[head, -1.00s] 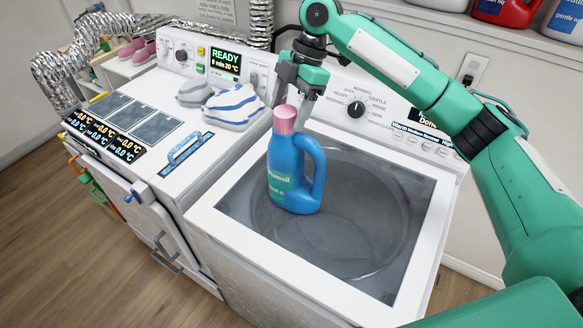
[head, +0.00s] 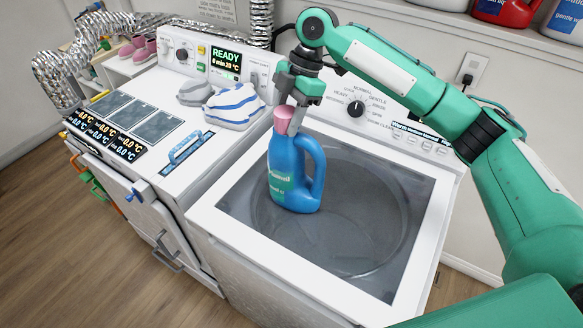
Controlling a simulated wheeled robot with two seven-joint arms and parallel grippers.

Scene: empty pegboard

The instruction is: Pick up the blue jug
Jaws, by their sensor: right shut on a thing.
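The blue jug (head: 291,172) with a pink cap (head: 283,119) stands upright on the glass lid of the white washer (head: 375,225), near the lid's back left part. My right gripper (head: 290,108) reaches down from above and is shut on the jug's pink cap. The fingertips partly hide the cap. My left gripper is not in view.
To the left stands a white machine with a blue handle (head: 187,147) and folded striped cloths (head: 234,106) on top. The washer's control panel (head: 360,100) rises behind the jug. Red and white containers (head: 505,11) stand on a shelf at the upper right.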

